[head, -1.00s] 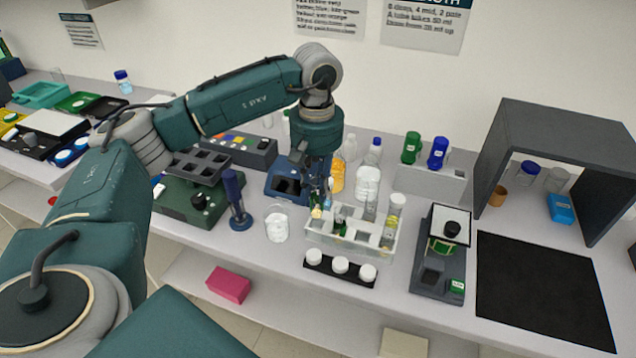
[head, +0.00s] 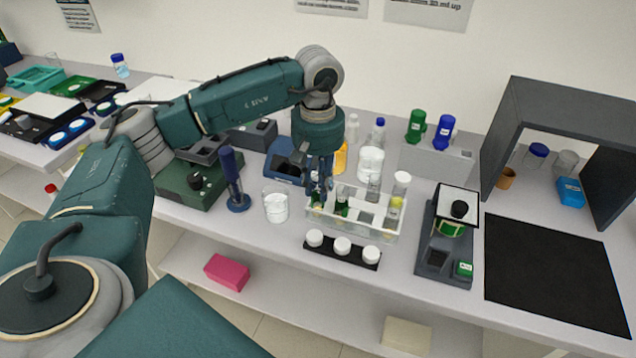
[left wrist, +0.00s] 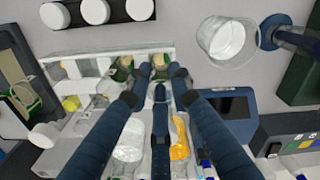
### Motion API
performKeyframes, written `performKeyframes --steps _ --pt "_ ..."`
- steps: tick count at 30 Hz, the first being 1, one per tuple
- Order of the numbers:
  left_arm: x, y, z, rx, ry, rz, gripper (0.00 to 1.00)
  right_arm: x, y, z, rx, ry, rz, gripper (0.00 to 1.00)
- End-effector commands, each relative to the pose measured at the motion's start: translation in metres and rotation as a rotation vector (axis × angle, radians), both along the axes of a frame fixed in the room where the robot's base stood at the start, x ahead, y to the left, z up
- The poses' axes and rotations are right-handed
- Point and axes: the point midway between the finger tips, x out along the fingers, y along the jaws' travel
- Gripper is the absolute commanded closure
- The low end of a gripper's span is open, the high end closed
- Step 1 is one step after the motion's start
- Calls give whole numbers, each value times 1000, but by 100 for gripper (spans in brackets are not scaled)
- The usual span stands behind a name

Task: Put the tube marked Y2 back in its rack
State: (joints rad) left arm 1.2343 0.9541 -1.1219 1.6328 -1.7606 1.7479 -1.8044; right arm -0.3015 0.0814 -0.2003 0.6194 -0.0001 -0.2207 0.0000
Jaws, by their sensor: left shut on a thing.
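The clear tube rack (head: 350,229) stands on the bench near the middle of the head view. It holds several tubes, including a dark green one (head: 341,204) and one with yellow content (head: 395,210). My left gripper (head: 321,188) is at the rack's left end, pointing down, shut on a tube. The held tube shows a tan top and green body between the fingertips in the left wrist view (left wrist: 159,66), beside a similar tube (left wrist: 121,66). Its Y2 mark cannot be read. Its lower end is hidden, so I cannot tell how deep it sits. My right gripper is out of view.
A black strip with white caps (head: 342,247) lies before the rack. A glass beaker (head: 276,207) and blue stand (head: 234,185) are to the left. A balance-like device (head: 446,240) is to the right. Bottles (head: 370,163) stand behind. A black mat (head: 545,270) lies bare.

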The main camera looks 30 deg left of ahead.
Motion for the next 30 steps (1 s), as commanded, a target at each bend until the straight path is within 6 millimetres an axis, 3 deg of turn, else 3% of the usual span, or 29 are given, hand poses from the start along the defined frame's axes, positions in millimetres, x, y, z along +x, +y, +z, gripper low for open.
performKeyframes --steps 26,27,30 --pt "0 0 -8 0 0 0 100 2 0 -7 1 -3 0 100" --pt "0 0 -8 0 0 0 78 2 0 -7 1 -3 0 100" --pt "0 0 -7 0 0 0 58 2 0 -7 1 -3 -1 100"
